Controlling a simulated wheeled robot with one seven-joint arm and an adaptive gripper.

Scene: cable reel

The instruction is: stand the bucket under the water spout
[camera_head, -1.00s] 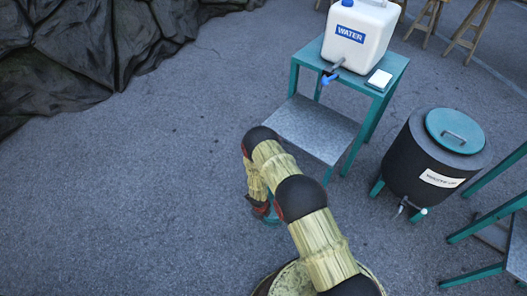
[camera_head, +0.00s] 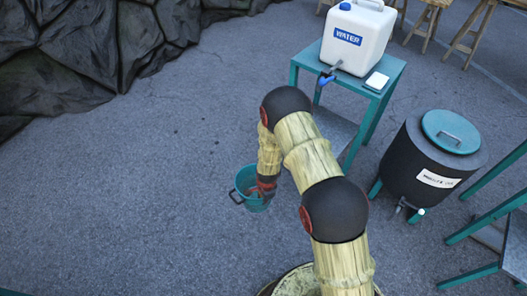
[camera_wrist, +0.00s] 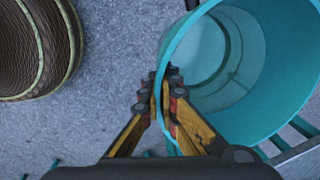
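The teal bucket (camera_head: 247,191) is left of the water stand in the head view, partly hidden by my gripper (camera_head: 266,186). In the wrist view, the bucket (camera_wrist: 275,75) fills the right side, its open mouth facing the camera. My gripper (camera_wrist: 164,92) is closed across the bucket's rim, one finger inside and one outside. The white water container (camera_head: 357,40) stands on the stand's top, and its blue-handled spout (camera_head: 327,79) juts out at the front left. The bucket is apart from the spout, lower and to its left.
The teal stand (camera_head: 372,93) has a grey lower shelf (camera_head: 338,131), largely hidden by my arm. A black barrel (camera_head: 425,165) with a teal lid and tap stands at right, beside more teal framework (camera_head: 490,222). Dark rocks (camera_head: 75,50) rise at upper left. The pavement between is clear.

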